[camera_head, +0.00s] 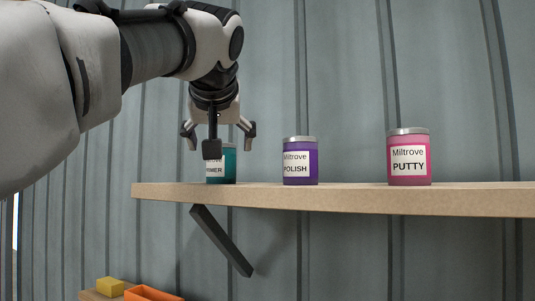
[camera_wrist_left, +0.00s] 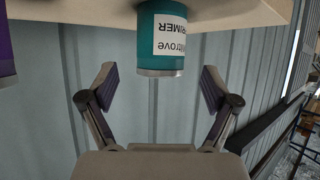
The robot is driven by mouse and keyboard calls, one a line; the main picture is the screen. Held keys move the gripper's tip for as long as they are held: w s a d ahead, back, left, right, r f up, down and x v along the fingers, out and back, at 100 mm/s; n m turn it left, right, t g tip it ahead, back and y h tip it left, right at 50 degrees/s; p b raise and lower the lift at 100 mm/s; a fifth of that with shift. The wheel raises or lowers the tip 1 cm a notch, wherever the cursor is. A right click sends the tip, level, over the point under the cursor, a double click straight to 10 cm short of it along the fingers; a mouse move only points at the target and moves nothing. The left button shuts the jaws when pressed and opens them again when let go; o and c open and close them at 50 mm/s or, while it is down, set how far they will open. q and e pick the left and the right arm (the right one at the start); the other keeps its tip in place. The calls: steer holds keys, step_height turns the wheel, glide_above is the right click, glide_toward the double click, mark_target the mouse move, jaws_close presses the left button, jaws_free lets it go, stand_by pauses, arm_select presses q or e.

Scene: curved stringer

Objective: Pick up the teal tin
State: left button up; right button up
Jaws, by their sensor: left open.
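The teal tin (camera_head: 229,163) stands upright at the left end of the wooden shelf, with a white label partly reading PRIMER. My left gripper (camera_head: 218,133) is in front of and over it and hides part of the tin and label. In the left wrist view, which shows the scene upside down, the teal tin (camera_wrist_left: 149,42) lies ahead between the lines of the two fingers. My left gripper (camera_wrist_left: 160,86) is open and empty there, and its fingers do not touch the tin. My right gripper is not in view.
The wooden shelf (camera_head: 330,199) also holds a purple POLISH tin (camera_head: 300,165) and a pink PUTTY tin (camera_head: 409,163) to the right. A corrugated grey wall (camera_head: 340,60) stands behind. A dark bracket (camera_head: 222,241) is below. A yellow block (camera_head: 110,286) and orange tray (camera_head: 150,294) are low left.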

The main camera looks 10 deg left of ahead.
arm_select(q)
steer(key=shift+w+a+p, duration=0.25)
steer(key=shift+w+p, duration=0.5)
steer(key=shift+w, duration=0.05)
steer(key=p+x, duration=0.1)
steer(key=x, duration=0.2)
steer(key=shift+w+a+f, duration=0.15)
steer(key=shift+w+f, duration=0.05)
steer(key=shift+f, duration=0.15)
steer(key=shift+w+f, duration=0.15)
steer(key=shift+w, duration=0.05)
steer(key=shift+s, duration=0.15)
steer(key=shift+s+d+r, duration=0.25)
steer(key=shift+s, duration=0.3)
steer(key=c, duration=1.4)
steer(key=shift+o, duration=0.2)
steer(key=shift+w+a+f, duration=0.1)
steer(key=shift+w, duration=0.05)
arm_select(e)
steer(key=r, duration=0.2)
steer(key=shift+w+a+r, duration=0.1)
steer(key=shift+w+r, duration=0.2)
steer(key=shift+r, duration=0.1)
arm_select(q)
steer(key=shift+b, duration=0.35)
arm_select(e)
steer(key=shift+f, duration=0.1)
